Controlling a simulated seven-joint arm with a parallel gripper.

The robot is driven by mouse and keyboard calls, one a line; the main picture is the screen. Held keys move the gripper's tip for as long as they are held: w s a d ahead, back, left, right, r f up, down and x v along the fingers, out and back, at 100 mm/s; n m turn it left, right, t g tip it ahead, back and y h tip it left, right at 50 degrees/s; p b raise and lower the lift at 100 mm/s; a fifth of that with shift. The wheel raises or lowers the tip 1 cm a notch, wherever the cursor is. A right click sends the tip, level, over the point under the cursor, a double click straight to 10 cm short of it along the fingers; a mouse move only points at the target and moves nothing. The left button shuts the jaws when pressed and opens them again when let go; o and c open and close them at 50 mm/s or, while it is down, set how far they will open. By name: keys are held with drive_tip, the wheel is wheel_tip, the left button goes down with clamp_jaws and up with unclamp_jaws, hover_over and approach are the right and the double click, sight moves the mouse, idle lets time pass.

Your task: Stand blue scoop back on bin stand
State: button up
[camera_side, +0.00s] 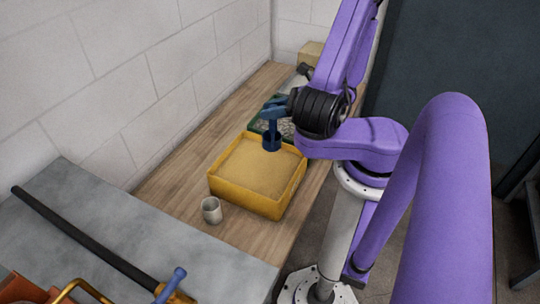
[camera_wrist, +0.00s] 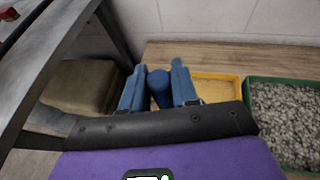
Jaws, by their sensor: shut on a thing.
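My gripper (camera_side: 273,113) has blue fingers and is shut on the blue scoop (camera_side: 271,141), over the far right part of the yellow bin (camera_side: 228,194). In the side view the scoop is a dark blue upright shape below the fingers. I cannot tell whether it touches the sand. In the wrist view the scoop (camera_wrist: 160,88) shows as a rounded blue end between the two fingers of my gripper (camera_wrist: 158,70). The yellow bin (camera_wrist: 238,84) is partly hidden behind the right finger there. I cannot make out a separate bin stand.
A green tray of grey gravel (camera_wrist: 285,112) stands beside the yellow bin. A tan box (camera_wrist: 80,88) is at the left in the wrist view. A pale cup (camera_side: 211,211) stands near the bin's front left corner. A block wall (camera_side: 150,90) runs behind the wooden bench (camera_side: 176,185).

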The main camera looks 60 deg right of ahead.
drive_tip(key=shift+r, duration=2.55)
drive_tip(key=s+a+n+g+y, duration=0.3)
drive_tip(key=a+n+g+y, duration=0.25)
drive_tip(key=a, duration=0.25)
drive_tip(key=s+a+n+g+y, duration=0.4)
drive_tip(key=a+n, duration=0.3)
drive_tip(key=a, duration=0.1)
wheel_tip(320, 180, down, 30)
drive_tip(key=shift+w+r, duration=0.15)
drive_tip(key=shift+r, duration=0.1)
drive_tip(key=shift+a+f+m, duration=0.1)
drive_tip(key=shift+m, duration=0.15)
drive_tip(key=o, duration=0.9)
drive_tip(key=shift+o, duration=0.2)
